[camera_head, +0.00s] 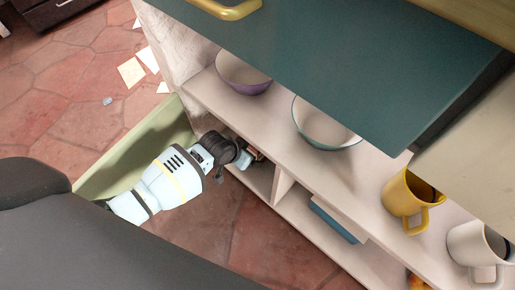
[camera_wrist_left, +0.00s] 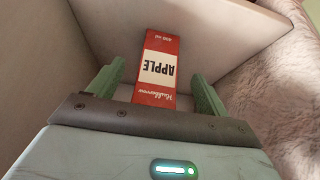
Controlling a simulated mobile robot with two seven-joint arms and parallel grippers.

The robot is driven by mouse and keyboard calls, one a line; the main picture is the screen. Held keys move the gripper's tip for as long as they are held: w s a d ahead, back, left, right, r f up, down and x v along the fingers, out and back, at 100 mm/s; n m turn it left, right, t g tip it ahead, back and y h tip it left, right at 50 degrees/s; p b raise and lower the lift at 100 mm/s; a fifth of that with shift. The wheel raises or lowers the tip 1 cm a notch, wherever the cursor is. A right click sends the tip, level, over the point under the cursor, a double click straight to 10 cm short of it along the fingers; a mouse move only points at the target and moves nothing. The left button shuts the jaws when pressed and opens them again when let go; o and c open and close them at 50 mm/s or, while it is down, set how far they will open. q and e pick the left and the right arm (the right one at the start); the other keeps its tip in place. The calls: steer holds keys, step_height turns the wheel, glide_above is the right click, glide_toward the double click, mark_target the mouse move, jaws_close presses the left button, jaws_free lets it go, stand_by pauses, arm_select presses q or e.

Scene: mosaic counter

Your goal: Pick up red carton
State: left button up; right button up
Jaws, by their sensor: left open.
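The red carton (camera_wrist_left: 157,70) has a white band with the word APPLE. In the left wrist view it stands in a pale shelf compartment, just beyond and between the fingers of my left gripper (camera_wrist_left: 158,90). The gripper is open, with one green finger on each side of the carton. In the head view my left arm reaches into the lower shelf and the gripper (camera_head: 250,155) is mostly hidden there. Only a small reddish bit, perhaps the carton, shows beside it. My right gripper is not in view.
Shelf walls enclose the compartment closely. An upright divider (camera_head: 283,186) stands right of my gripper, with a blue box (camera_head: 337,220) beyond it. Bowls (camera_head: 323,125) and a yellow mug (camera_head: 408,197) stand on the shelf above. A green panel (camera_head: 135,150) is beside my arm.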

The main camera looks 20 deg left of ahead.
mark_target(251, 149)
arm_select(q)
steer(key=w+b, duration=0.1)
steer(key=w+d+f, duration=0.1)
steer(key=w+b, duration=0.1)
steer(key=shift+w+d+f+b, duration=0.15)
steer(key=shift+w+f+b, duration=0.1)
steer(key=shift+f+b, duration=0.1)
steer(key=shift+w+d+f+b, duration=0.1)
steer(key=shift+w+f+b, duration=0.25)
steer(key=shift+f, duration=0.1)
steer(key=c, duration=1.4)
steer(key=shift+o, duration=0.2)
